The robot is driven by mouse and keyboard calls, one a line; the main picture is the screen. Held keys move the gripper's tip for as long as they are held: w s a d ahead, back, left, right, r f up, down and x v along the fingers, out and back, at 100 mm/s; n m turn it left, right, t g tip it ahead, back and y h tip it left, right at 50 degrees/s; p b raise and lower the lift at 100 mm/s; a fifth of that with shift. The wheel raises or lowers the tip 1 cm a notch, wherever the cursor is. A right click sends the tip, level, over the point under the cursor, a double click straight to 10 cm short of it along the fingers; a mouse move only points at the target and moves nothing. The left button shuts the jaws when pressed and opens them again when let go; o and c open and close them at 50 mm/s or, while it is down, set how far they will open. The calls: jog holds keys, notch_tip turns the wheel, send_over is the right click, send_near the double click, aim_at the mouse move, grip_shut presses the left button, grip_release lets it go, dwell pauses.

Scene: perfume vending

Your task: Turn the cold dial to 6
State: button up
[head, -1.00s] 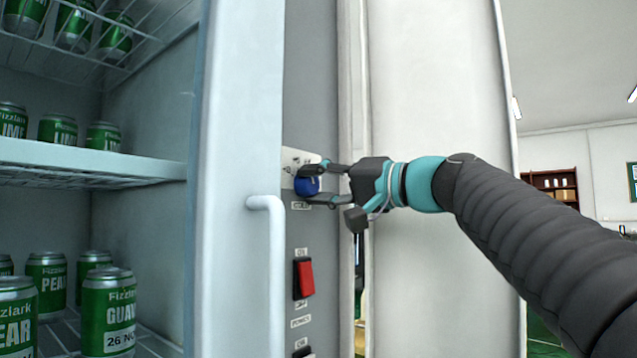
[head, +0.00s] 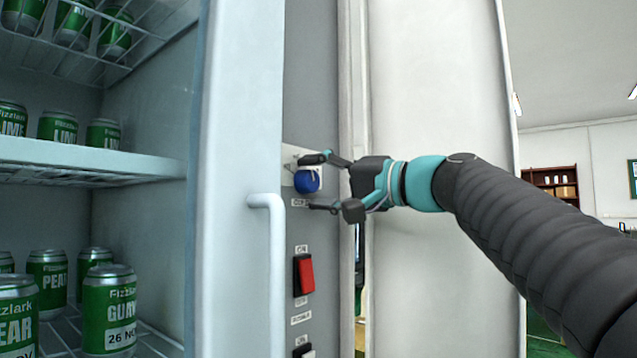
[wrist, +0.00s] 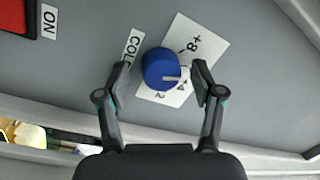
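The blue cold dial (head: 307,180) sits on a white number plate (head: 289,160) on the grey control panel. In the wrist view the dial (wrist: 158,66) has a white pointer mark toward the right finger. The plate (wrist: 207,47) shows "8+" at its top and "2" at its bottom. Part of the scale between them is hidden, so the exact reading is unclear. My gripper (head: 318,183) is open, with one finger above the dial and one below it. In the wrist view my gripper (wrist: 162,70) straddles the dial with gaps at both sides.
A red switch (head: 304,275) is below the dial, with another dark switch (head: 303,351) lower down. A white door handle (head: 272,265) stands out left of the panel. Shelves of green cans (head: 110,310) are at the left. A white panel (head: 435,260) stands behind my gripper.

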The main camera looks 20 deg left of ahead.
jog(key=v, duration=1.2)
dwell(0.5)
